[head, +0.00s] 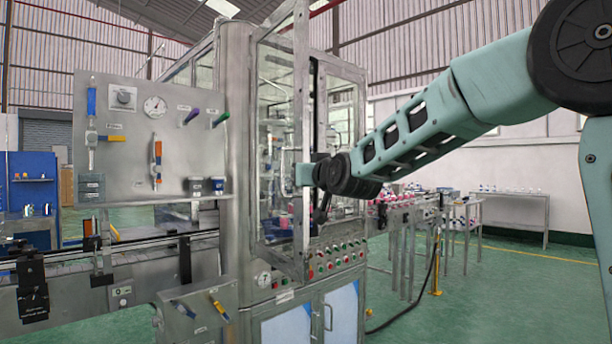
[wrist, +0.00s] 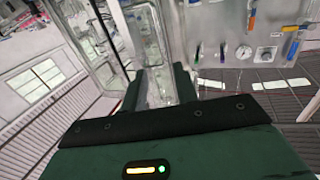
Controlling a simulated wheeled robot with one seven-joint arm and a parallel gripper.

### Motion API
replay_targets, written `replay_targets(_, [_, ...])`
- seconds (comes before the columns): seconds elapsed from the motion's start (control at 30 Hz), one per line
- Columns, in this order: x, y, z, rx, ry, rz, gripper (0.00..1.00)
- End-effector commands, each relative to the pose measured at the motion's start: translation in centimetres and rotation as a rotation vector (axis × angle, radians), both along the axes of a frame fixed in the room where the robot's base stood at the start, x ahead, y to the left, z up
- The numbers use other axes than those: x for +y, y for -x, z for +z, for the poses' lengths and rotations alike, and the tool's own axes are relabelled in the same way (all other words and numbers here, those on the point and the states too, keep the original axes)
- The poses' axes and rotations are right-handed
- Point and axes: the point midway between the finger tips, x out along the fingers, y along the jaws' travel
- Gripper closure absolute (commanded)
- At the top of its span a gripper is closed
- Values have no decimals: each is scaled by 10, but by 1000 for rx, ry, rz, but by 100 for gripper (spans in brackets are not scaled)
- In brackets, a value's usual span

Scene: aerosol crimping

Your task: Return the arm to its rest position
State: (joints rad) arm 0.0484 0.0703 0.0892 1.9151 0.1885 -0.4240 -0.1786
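My arm (head: 420,125) is teal with black joints. It reaches in from the right, stretched out toward the filling machine's glass door. My gripper (head: 305,174) is at the door's metal frame (head: 301,95) in the head view. In the wrist view, two dark green fingers of my gripper (wrist: 157,88) stand apart, with the pale door edge seen between or beyond them. I cannot tell whether they touch the door. I see no loose object in the gripper. The fingertips are small and partly hidden in the head view.
The machine cabinet (head: 338,240) has a row of buttons below the door. A panel (head: 135,95) with gauges and valves stands left, above a conveyor (head: 60,262). A line of tables (head: 510,199) with items stands behind. The green floor (head: 480,300) at the right front is clear.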

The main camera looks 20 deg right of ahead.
Motion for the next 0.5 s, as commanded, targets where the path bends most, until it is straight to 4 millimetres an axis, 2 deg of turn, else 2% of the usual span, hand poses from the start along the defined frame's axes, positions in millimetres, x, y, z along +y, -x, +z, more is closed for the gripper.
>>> replay_targets(0.37, [1, 0, -1, 3, 0, 2, 70])
replay_targets(0.47, [15, 4, -11, 46, -4, 30, 70])
replay_targets(0.5, [26, 8, -20, 80, -5, 51, 70])
